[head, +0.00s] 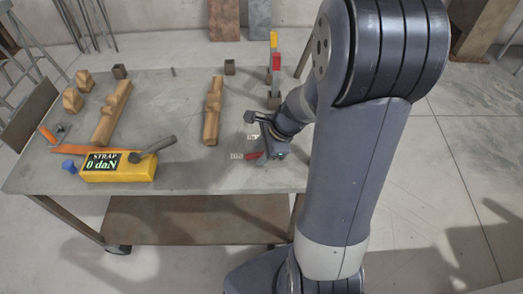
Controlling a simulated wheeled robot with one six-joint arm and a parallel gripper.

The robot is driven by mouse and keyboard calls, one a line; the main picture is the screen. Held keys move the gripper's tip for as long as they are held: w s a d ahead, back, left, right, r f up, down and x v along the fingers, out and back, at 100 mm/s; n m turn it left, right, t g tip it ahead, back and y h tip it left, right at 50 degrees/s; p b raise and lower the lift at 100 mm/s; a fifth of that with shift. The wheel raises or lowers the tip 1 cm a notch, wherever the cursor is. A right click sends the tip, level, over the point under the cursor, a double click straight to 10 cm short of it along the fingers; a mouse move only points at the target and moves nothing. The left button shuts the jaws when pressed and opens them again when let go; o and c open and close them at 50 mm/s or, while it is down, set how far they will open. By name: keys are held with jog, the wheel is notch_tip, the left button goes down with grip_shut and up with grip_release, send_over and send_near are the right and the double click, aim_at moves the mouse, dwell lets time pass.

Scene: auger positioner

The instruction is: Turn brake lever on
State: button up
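A small red lever (254,156) lies low on the right part of the table. It appears to be the brake lever, but my gripper hides part of it. Two small white labels sit by it, one at its left end (237,156) and one above (252,137); their text is too small to read. My gripper (258,138) is at the table's right side, just above and beside the red lever. I cannot tell whether it touches the lever, or how far its fingers are apart.
The grey table (165,108) carries a yellow strap gauge (120,172) reading 0 daN, with a dark handle (153,147). Wooden pieces (213,112) stand behind, and an upright red and yellow handle (275,62) is at the back right.

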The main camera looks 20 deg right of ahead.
jog(key=shift+c, duration=0.2)
grip_shut()
jog(key=shift+r, duration=0.1)
